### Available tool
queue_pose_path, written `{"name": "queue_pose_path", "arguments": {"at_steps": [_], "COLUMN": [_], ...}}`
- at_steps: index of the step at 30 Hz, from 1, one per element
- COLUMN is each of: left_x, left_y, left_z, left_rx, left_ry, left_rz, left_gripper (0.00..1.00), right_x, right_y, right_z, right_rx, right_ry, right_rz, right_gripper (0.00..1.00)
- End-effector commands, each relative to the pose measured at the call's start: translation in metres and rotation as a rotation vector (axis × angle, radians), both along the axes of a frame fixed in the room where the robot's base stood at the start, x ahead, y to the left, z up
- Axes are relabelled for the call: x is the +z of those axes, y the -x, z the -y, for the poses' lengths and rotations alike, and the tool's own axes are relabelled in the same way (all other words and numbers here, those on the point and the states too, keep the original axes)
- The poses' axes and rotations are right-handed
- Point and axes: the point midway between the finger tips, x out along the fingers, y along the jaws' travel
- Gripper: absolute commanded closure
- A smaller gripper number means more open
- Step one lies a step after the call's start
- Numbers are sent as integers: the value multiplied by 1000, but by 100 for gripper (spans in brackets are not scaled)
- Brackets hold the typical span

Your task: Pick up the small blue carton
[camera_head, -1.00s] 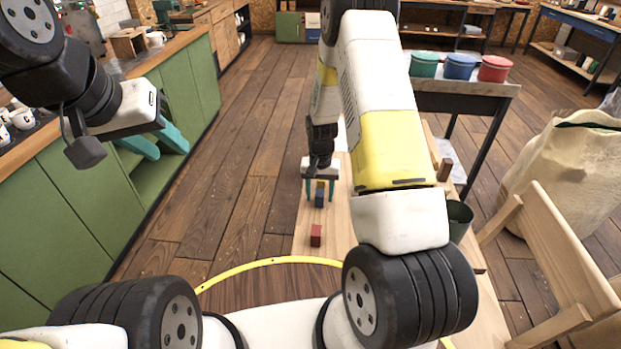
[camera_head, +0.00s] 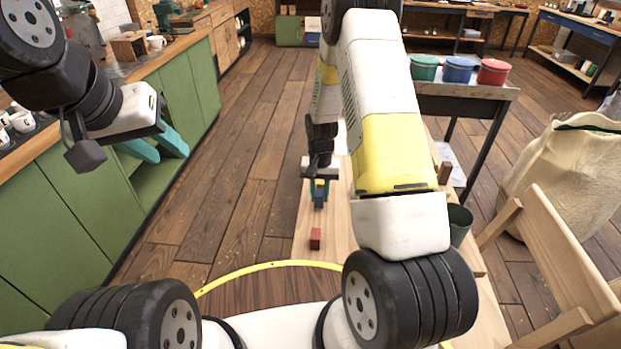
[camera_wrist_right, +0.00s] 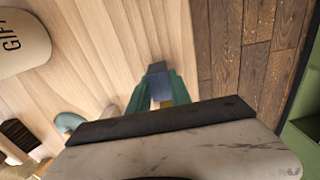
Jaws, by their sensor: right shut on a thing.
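The small blue carton (camera_head: 319,203) is on the pale wooden table, near its left edge in the head view. My right gripper (camera_head: 319,198) points down over it with its teal fingers closed on its sides. In the right wrist view the blue carton (camera_wrist_right: 157,70) shows between the tips of the green fingers (camera_wrist_right: 156,88). A small yellowish thing is partly visible just behind it there. My left gripper (camera_head: 154,149) is at the upper left in front of the green cabinets, its teal fingers apart and nothing seen between them.
A small red block (camera_head: 315,238) stands nearer on the table (camera_head: 303,228). A dark green cup (camera_head: 459,222) is at the right, by a wooden chair (camera_head: 550,240). In the wrist view a cylinder marked "GIF" (camera_wrist_right: 22,42) lies at upper left.

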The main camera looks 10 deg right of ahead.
Motion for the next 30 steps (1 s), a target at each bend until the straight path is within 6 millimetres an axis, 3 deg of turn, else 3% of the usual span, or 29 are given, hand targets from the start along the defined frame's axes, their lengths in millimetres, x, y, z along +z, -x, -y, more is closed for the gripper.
{"name": "queue_pose_path", "arguments": {"at_steps": [4,19,24,30], "left_x": [0,0,0,0], "left_y": [0,0,0,0], "left_z": [0,0,0,0], "left_rx": [0,0,0,0], "left_ry": [0,0,0,0], "left_rz": [0,0,0,0], "left_gripper": [64,64,64,64], "right_x": [23,33,35,36], "right_y": [-1,120,145,158], "right_z": [0,15,18,20], "right_rx": [1,1,1,0], "right_ry": [0,0,0,0], "right_rz": [3,-3,-1,0], "right_gripper": [100,100,100,100]}}
